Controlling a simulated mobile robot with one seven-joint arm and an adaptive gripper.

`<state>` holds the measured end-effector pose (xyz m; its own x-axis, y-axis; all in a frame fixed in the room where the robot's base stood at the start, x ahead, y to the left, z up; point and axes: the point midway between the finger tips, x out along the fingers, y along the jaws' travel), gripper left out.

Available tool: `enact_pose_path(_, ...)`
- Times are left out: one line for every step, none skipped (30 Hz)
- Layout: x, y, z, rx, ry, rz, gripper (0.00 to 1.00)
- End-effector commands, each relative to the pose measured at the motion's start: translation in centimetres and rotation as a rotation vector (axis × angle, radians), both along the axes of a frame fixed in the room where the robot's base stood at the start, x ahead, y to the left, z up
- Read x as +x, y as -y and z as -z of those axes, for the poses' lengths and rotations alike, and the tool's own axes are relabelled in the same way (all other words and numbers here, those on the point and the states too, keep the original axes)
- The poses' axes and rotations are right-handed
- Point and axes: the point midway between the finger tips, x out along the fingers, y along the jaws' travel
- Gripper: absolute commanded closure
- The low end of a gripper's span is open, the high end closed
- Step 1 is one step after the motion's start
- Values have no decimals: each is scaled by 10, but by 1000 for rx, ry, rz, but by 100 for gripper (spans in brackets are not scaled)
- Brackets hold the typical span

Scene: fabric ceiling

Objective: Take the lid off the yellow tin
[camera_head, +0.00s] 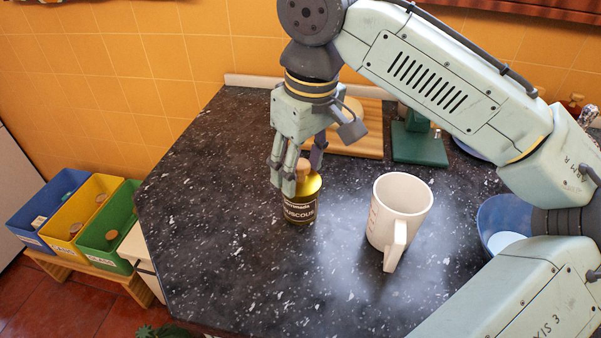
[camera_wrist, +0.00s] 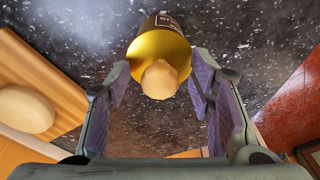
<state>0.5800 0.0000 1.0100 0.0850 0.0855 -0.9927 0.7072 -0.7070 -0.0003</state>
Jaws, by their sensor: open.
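The yellow tin (camera_head: 300,209) stands upright on the dark speckled counter, with a dark lettered label around its body. Its top is shiny yellow-gold and carries a tan rounded knob. In the wrist view the yellow top (camera_wrist: 160,44) and the knob (camera_wrist: 160,80) show at upper middle, with part of the label behind. My gripper (camera_head: 298,176) points down over the tin and partly hides its top. In the wrist view my gripper (camera_wrist: 159,84) is open, its purple-padded fingers on either side of the knob with gaps. The seam between lid and body is not clear.
A white mug (camera_head: 400,207) stands right of the tin, and a blue bowl (camera_head: 500,219) is farther right. A wooden board (camera_head: 366,146) and a green stand (camera_head: 419,149) are behind. The counter left and in front of the tin is clear. Coloured bins (camera_head: 105,231) stand beyond its left edge.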

Motion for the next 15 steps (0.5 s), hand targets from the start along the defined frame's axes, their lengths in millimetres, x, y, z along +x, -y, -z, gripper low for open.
enact_pose_path(0,0,0,0,0,0,51)
enact_pose_path(0,0,0,0,0,0,51)
enact_pose_path(0,0,0,0,0,0,51)
enact_pose_path(0,0,0,0,0,0,51)
enact_pose_path(0,0,0,0,0,0,52)
enact_pose_path(0,0,0,0,0,0,55)
enact_pose_path(0,0,0,0,0,0,57)
enact_pose_path(0,0,0,0,0,0,59)
enact_pose_path(0,0,0,0,0,0,61)
enact_pose_path(0,0,0,0,0,0,63)
enact_pose_path(0,0,0,0,0,0,65)
enact_pose_path(0,0,0,0,0,0,68)
enact_pose_path(0,0,0,0,0,0,70)
enact_pose_path(0,0,0,0,0,0,72)
enact_pose_path(0,0,0,0,0,0,75)
